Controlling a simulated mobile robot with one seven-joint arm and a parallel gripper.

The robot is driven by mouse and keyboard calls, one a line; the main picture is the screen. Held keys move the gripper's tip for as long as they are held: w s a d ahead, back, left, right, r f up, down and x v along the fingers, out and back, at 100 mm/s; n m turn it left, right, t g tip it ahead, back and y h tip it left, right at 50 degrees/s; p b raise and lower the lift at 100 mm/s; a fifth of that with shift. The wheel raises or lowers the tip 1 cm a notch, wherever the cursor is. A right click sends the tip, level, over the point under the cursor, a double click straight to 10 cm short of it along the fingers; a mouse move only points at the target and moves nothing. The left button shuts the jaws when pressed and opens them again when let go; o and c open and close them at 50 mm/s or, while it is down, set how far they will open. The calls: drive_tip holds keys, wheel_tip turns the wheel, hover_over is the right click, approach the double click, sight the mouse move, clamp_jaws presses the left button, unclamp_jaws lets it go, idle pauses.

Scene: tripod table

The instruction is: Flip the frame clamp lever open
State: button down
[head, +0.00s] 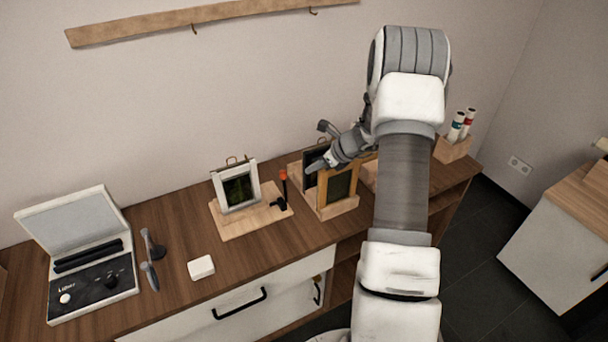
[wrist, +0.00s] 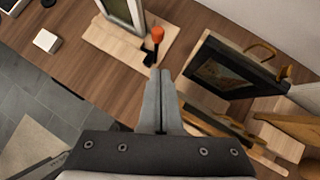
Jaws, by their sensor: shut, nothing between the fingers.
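Dark and wooden frames (head: 341,186) stand in a wooden holder close to my gripper, a possible obstacle. An open case (head: 85,290), a dark-handled tool (head: 150,262) and a white box (head: 201,267) lie on the left. Bare tabletop lies in front of the board.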

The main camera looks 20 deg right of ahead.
drive_tip(key=shift+v, duration=2.15)
drive_tip(key=shift+w+r, duration=0.1)
